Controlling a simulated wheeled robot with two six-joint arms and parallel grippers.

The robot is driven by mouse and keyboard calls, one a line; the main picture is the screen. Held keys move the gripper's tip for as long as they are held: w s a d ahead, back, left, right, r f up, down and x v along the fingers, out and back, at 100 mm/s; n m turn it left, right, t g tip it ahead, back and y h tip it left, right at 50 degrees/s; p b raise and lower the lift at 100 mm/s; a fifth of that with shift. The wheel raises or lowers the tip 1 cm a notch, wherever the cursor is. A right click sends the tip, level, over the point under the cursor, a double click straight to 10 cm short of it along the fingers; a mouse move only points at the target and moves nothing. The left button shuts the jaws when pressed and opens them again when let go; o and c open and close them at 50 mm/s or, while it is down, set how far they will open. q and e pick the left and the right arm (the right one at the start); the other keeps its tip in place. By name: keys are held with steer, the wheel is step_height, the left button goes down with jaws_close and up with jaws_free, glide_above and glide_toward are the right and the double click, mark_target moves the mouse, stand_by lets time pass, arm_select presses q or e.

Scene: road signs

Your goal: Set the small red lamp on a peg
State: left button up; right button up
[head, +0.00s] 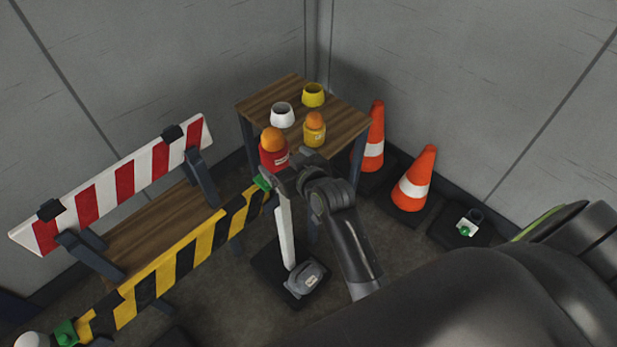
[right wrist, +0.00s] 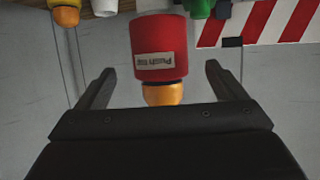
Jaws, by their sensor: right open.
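The small red lamp (head: 272,149) has an orange dome and stands upright in front of the wooden table's near corner. In the right wrist view, which is upside down, the lamp (right wrist: 158,48) shows with its pale label, in line with the gap between my fingers. My right gripper (head: 276,174) is open beside the lamp; a finger (right wrist: 222,80) is on either side of the gap with no visible contact. The gripper hides the lamp's base, so I cannot tell what it rests on. A green fitting (head: 263,182) is just below it. My left gripper is out of view.
The table (head: 345,118) holds a yellow lamp (head: 315,130), a white cup (head: 282,115) and a yellow cup (head: 313,95). A striped yellow-black barrier (head: 190,258) and a red-white one (head: 125,186) stand left. Two cones (head: 413,182) stand right.

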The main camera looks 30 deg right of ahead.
steer(key=v, duration=1.1)
steer(key=shift+w+f, duration=0.1)
steer(key=shift+f, duration=0.05)
steer(key=s+d+f+m+g+h, duration=0.1)
steer(key=s+f+g, duration=0.2)
steer(key=f, duration=1.3)
steer(key=s+d+f+g, duration=0.1)
steer(key=s+f+g, duration=0.25)
steer(key=f, duration=1.15)
steer(key=s+d+f+g, duration=0.2)
steer(key=s+f, duration=0.4)
steer(key=s, duration=0.4)
steer(key=s+d+f+g+h, duration=0.1)
steer(key=s+d+f, duration=0.3)
steer(key=s+f, duration=0.3)
steer(key=s+d+f+m+g, duration=0.1)
steer(key=s+d+f+g, duration=0.1)
steer(key=s+f, duration=0.5)
steer(key=s+d, duration=0.1)
steer(key=s, duration=0.4)
steer(key=shift+s+g+h, duration=0.3)
steer(key=shift+g, duration=0.05)
